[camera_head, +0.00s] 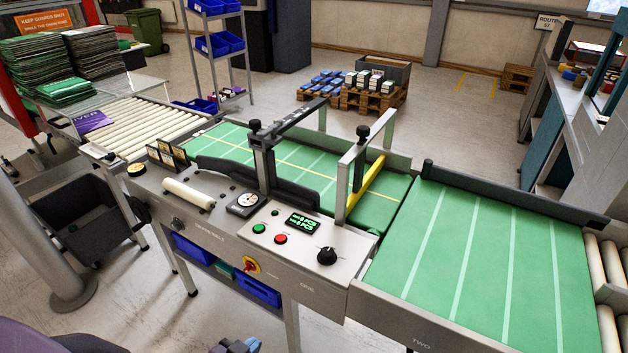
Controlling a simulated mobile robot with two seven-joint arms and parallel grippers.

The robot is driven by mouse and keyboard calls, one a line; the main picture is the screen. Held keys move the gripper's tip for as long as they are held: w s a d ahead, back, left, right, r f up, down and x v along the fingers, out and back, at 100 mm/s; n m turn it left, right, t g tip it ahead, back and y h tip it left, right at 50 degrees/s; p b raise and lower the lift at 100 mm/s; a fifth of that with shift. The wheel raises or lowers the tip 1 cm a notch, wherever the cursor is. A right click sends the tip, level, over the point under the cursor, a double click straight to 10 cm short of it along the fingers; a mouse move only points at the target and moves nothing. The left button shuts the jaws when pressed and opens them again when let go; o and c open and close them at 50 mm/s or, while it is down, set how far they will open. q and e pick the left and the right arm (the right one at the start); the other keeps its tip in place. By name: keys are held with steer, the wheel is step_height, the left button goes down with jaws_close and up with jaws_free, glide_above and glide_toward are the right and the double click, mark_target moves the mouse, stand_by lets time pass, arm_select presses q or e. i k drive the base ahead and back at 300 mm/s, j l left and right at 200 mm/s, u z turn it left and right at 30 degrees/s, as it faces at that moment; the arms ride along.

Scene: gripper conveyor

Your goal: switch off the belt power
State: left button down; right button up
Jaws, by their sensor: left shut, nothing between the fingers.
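The conveyor's front control panel (300,262) carries a green button (259,229), a red button (280,239), a black knob (327,256) and a lit green display (301,224). Which of these is the belt power control cannot be read from the labels. My left gripper (237,346) shows only in part at the bottom edge, shut and empty, below and apart from the panel and switch. My right gripper is not in view.
Green belts (480,255) run to the right, with a gate frame (356,165) standing over them. Blue bins (257,291) hang under the front face. A dark cart (85,220) stands at left. The floor in front of the conveyor is mostly clear.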

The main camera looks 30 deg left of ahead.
mark_target(249, 266)
steer(key=k+j, duration=0.2)
steer(key=k, duration=0.3)
steer(key=k+j+z, duration=0.1)
steer(key=k+j, duration=0.15)
steer(key=k, duration=0.3)
steer(key=k+j, duration=0.2)
steer(key=k, duration=0.3)
